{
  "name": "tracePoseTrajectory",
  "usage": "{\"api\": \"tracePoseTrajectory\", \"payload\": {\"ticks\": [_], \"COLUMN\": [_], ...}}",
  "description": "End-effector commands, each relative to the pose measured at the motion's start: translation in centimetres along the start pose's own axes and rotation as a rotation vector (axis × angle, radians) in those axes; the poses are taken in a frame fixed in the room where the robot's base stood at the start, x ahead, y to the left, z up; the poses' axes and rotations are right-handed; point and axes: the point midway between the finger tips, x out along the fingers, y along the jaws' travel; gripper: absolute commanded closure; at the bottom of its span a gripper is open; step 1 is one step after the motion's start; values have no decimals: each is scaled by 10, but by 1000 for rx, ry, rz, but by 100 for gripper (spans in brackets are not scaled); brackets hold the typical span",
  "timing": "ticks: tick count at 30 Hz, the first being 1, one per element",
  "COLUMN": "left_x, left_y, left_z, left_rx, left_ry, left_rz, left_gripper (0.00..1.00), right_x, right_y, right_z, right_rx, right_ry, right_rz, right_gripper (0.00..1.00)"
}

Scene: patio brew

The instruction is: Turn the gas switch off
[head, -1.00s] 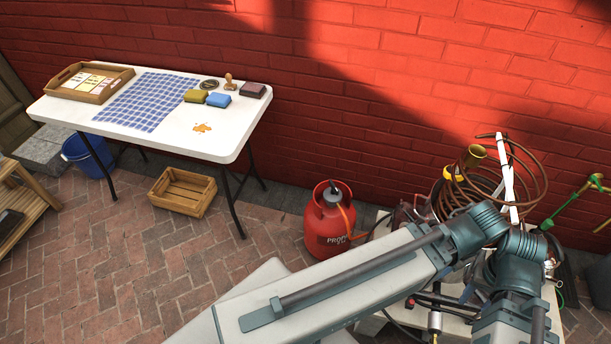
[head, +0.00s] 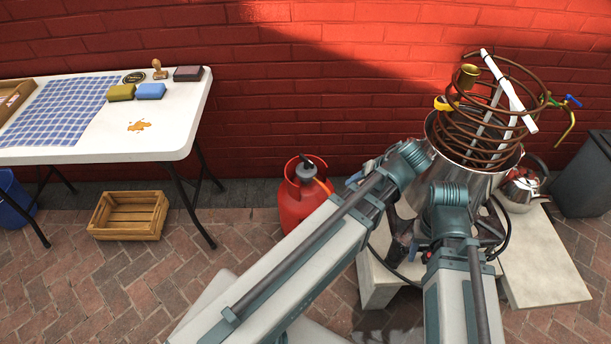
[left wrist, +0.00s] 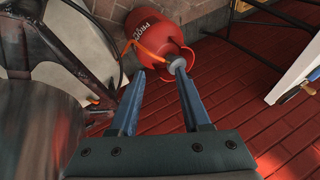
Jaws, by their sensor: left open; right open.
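The red gas bottle (head: 300,205) stands on the bricks between the table and the pot. Its dark regulator (head: 308,160), inside the red collar, carries the gas connection; I cannot tell the switch's position. In the left wrist view the bottle (left wrist: 160,35) appears upside down with an orange hose (left wrist: 150,54) and the grey regulator (left wrist: 178,67). My left gripper (left wrist: 160,75) is open, its fingers spread towards the regulator. It does not clearly hold anything; contact with the bottle cannot be told. My right gripper is open and mostly hidden behind my arm links in the head view.
A steel pot (head: 470,180) with a copper coil (head: 490,110) stands close right of the bottle, beside a kettle (head: 521,190). The white table (head: 170,125) is at left, a wooden crate (head: 128,216) below it. Brick paving between crate and bottle is free.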

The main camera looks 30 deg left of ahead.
Motion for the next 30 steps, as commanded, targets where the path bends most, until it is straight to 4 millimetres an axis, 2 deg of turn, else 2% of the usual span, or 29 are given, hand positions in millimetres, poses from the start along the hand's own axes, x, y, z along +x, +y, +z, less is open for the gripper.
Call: {"api": "tracePoseTrajectory", "payload": {"ticks": [1,3,9,15,18,22,30], "left_x": [38,62,128,180,197,210,215], "left_y": [9,8,2,-5,-9,-13,-18], "left_z": [-6,-17,-50,-78,-89,-99,-107], "left_rx": [-70,-169,-440,-675,-763,-841,-897], "left_ry": [31,79,239,413,487,561,616], "left_rz": [-35,-82,-195,-270,-291,-304,-311], "left_gripper": [52,52,52,52,52,52,52], "right_x": [40,65,138,203,226,246,255], "right_y": [-4,-6,-13,-19,-22,-23,-24], "right_z": [-2,-4,-8,-12,-14,-15,-15], "right_rx": [-1,-2,-4,-6,-7,-8,-9], "right_ry": [0,1,2,2,3,3,3], "right_rz": [0,1,1,2,2,3,3], "right_gripper": [50,50,50,50,50,50,50]}}
